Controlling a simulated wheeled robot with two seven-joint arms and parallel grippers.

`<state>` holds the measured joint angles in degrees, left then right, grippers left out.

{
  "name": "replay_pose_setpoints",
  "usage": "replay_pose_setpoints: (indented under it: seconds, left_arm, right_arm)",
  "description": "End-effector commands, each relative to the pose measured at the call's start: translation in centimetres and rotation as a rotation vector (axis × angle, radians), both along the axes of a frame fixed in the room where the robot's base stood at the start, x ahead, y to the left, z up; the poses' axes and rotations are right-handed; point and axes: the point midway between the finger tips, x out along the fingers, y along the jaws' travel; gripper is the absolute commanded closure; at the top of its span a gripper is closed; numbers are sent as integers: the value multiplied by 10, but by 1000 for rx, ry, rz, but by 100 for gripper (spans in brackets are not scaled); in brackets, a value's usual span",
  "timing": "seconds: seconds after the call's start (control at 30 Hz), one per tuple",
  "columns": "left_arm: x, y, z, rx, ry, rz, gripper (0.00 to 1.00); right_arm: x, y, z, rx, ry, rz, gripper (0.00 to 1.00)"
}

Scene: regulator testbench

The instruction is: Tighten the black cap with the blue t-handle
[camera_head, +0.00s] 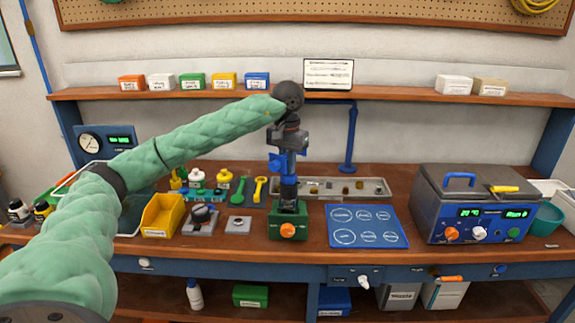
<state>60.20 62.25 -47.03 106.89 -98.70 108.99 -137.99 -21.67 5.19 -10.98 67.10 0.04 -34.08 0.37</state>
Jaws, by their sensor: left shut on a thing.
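My left arm reaches in from the left, and its gripper (290,147) points down near the middle of the bench. It is shut on the blue t-handle (280,162), which shows just below the fingers. Under the handle stands a dark upright fixture (289,189) on a green base (289,222) with an orange knob. The black cap cannot be told apart clearly from the dark parts under the handle, and the gripper partly hides the top of the fixture. My right gripper is not in view.
A blue mat with white circles (367,226) lies right of the fixture, with a blue bench unit (474,204) beyond it. A metal tray (376,187) lies behind. A yellow bin (162,215), small tools and bottles crowd the left. A blue post (351,140) rises behind.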

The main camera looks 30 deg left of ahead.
Motion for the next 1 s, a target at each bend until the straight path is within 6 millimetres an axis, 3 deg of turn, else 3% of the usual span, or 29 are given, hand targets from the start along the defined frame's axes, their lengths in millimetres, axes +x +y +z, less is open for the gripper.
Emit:
replay_pose_setpoints:
  seconds: [1.0]
  left_arm:
    - [0, 1, -1, 0, -1, -136, 100]
  right_arm:
    - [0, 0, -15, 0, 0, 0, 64]
